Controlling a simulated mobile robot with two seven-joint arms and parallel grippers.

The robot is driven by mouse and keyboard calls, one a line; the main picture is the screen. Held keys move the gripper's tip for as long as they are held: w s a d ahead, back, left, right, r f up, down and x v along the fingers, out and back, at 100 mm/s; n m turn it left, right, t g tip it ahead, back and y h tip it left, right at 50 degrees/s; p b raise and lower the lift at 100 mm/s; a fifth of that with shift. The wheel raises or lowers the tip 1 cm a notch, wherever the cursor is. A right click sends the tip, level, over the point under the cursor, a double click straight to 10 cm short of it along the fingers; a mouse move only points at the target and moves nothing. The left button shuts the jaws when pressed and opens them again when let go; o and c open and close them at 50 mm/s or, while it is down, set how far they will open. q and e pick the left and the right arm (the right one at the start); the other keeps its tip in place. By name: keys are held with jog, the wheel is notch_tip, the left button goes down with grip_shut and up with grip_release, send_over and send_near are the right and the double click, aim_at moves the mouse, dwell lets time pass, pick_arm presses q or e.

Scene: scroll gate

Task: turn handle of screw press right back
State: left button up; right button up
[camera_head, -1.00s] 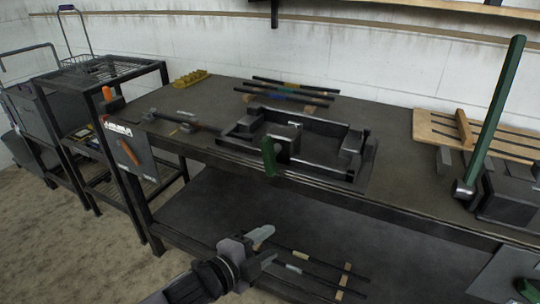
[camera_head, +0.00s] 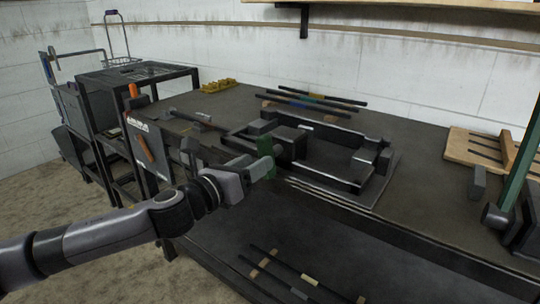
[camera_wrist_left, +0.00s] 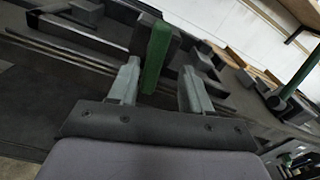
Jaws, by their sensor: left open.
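The black frame-shaped press (camera_head: 322,152) lies on the workbench, with a short green handle (camera_head: 265,150) upright at its front left side. My left gripper (camera_head: 258,172) is at the bench's front edge, by the green handle. In the left wrist view the fingers of my left gripper (camera_wrist_left: 160,75) are spread apart. The green handle (camera_wrist_left: 157,55) shows between them, nearer the left finger; I cannot tell whether it touches. My right gripper is not in view.
A long green lever (camera_head: 524,150) stands tilted on a dark device at the right. A wooden slatted board (camera_head: 480,148) and several rods (camera_head: 315,98) lie towards the back. A black shelf rack (camera_head: 140,75) stands at the left.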

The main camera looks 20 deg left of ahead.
aim_at(270, 148)
pick_arm(q)
jog(key=shift+w+a+r+m+y, duration=0.15)
jog(key=shift+a+r+m+y, duration=0.15)
jog(key=shift+w, duration=0.2)
jog(key=shift+x, duration=3.35)
jog(key=shift+r, duration=0.15)
jog(key=shift+c, duration=0.3)
grip_shut()
